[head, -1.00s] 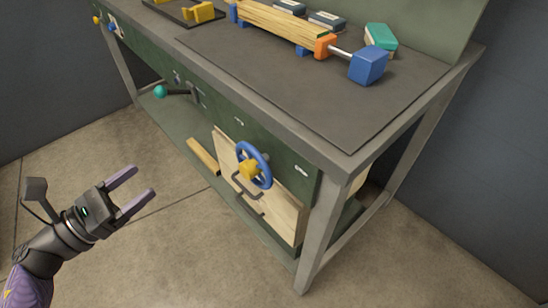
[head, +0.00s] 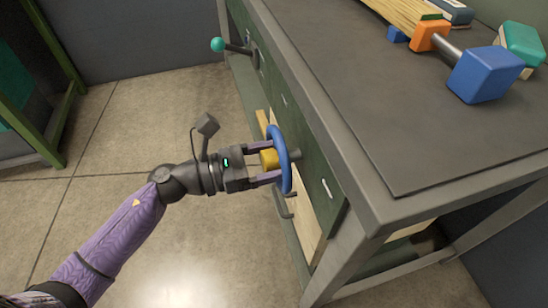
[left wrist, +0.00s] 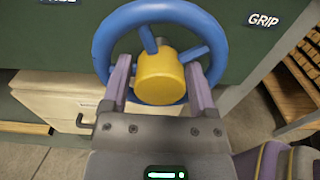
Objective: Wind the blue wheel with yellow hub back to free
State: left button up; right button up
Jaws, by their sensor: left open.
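The blue wheel (head: 283,160) with its yellow hub (head: 269,159) stands out from the green front panel of the bench. In the left wrist view the blue wheel (left wrist: 104,42) fills the top middle, with the yellow hub (left wrist: 160,77) at its centre and blue spokes around it. My left gripper (head: 268,164) is open at the wheel, its purple fingers on either side of the hub. In the left wrist view the gripper's fingertips (left wrist: 160,72) reach the wheel's plane inside the rim; I cannot tell whether they touch. My right gripper is not in view.
A pale wood drawer front (left wrist: 62,105) with a grey handle lies below the wheel. Panel lettering reads "GRIP" at right; the left label is cut off. A teal-knobbed lever (head: 218,45) sticks out farther along.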

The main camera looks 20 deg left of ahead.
pick_arm(q)
jog(key=shift+w+d, duration=0.15)
jog(key=c, duration=1)
